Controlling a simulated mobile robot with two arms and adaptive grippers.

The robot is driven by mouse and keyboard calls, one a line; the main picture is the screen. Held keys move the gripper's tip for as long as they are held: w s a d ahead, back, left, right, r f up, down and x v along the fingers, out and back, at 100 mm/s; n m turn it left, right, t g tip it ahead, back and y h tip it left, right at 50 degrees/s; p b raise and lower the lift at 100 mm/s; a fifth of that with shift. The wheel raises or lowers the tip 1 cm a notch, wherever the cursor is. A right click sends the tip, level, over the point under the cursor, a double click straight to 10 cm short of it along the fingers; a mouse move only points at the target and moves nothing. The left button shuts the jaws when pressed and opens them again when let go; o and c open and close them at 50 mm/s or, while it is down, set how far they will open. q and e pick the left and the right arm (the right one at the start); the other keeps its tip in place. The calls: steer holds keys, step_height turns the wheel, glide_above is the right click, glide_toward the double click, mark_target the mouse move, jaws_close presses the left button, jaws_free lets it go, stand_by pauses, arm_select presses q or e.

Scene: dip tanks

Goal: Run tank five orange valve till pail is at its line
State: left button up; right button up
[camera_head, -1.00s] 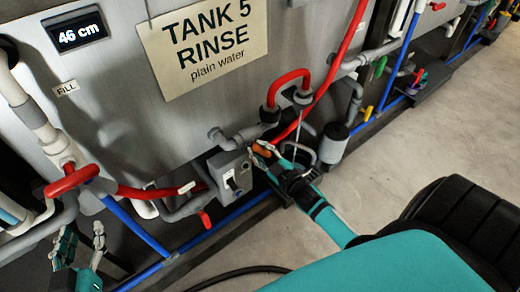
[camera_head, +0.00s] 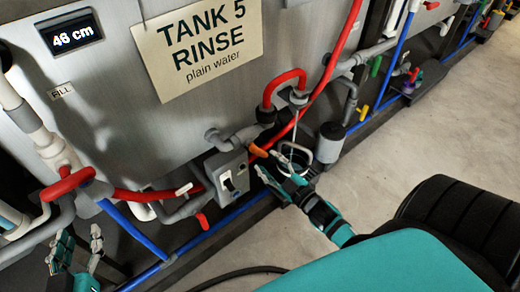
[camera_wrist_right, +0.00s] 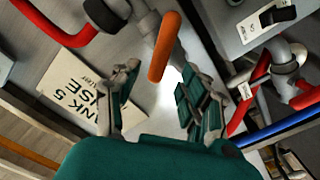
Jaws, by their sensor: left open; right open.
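The orange valve handle (camera_head: 258,151) sticks out from the grey pipe below the TANK 5 RINSE sign (camera_head: 200,42). My right gripper (camera_head: 276,172) is open and empty just below and right of it, apart from it in the head view. In the right wrist view the orange handle (camera_wrist_right: 164,46) stands ahead of the open fingers of my right gripper (camera_wrist_right: 155,82). A thin wire loop (camera_head: 298,150) shows behind my right gripper; it may be the pail's handle. The pail's body, line and water level are hidden. My left gripper (camera_head: 77,252) is open and empty at lower left.
A display (camera_head: 72,31) on the tank reads 46 cm. A red lever (camera_head: 68,183) is at the left, and a grey box with a switch (camera_head: 229,178) sits left of the orange handle. A blue pipe (camera_head: 240,212) runs low along the tank.

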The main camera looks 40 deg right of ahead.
steer(key=s, duration=0.5)
steer(key=shift+s+d, duration=0.25)
steer(key=shift+s, duration=0.05)
steer(key=shift+a+r, duration=0.1)
